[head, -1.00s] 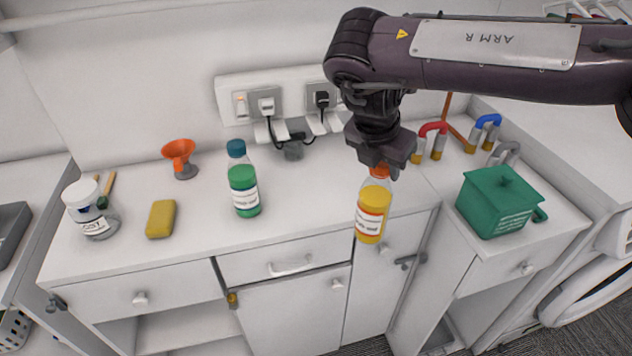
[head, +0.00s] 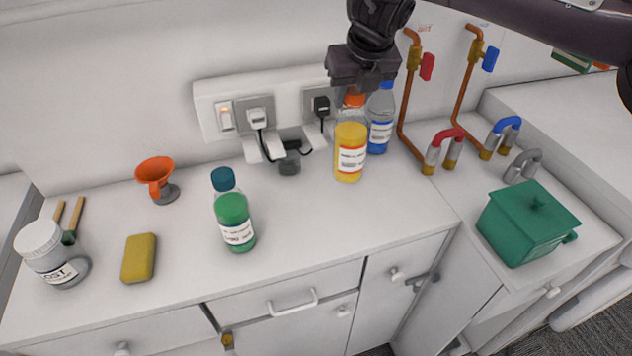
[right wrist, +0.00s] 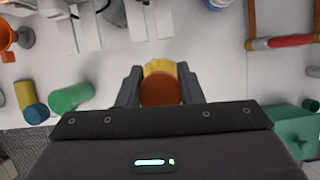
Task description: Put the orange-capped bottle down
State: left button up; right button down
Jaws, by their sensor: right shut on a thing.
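The orange-capped bottle (head: 350,150) holds yellow liquid and has a white label. It is upright over the back of the white counter, in front of the sockets. My right gripper (head: 354,88) is shut on it from above, at the orange cap. In the right wrist view the orange cap (right wrist: 160,90) sits between the two fingers (right wrist: 160,88). Whether the bottle's base touches the counter is hard to tell. My left gripper is not in view.
A blue bottle (head: 381,120) stands close behind the held bottle, to its right. A green box (head: 528,225) is at right. The counter's front middle (head: 310,230) is clear.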

aim_at(352, 121)
jog(key=f, duration=0.2)
jog(key=s+f+p, duration=0.1)
jog(key=f, duration=0.1)
jog(key=shift+d+f, duration=0.2)
jog(key=shift+f, duration=0.1)
jog(key=shift+w+f, duration=0.1)
jog(key=shift+f, duration=0.25)
jog(key=shift+w+f+p, duration=0.1)
jog(key=shift+f+p, duration=0.25)
notch_tip(352, 121, down, 3)
jog(key=shift+a+f+p, duration=0.1)
jog(key=shift+f+p, duration=0.05)
jog(key=shift+p, duration=0.35)
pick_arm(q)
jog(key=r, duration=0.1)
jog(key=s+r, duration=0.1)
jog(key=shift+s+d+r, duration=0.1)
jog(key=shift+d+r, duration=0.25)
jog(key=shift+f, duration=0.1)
pick_arm(e)
jog(key=shift+f, duration=0.1)
jog(key=c, duration=1.3)
grip_release()
jog(key=shift+c, duration=0.2)
jog(key=o, duration=0.3)
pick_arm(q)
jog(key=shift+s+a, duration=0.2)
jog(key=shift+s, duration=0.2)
pick_arm(e)
jog(key=shift+o, duration=0.2)
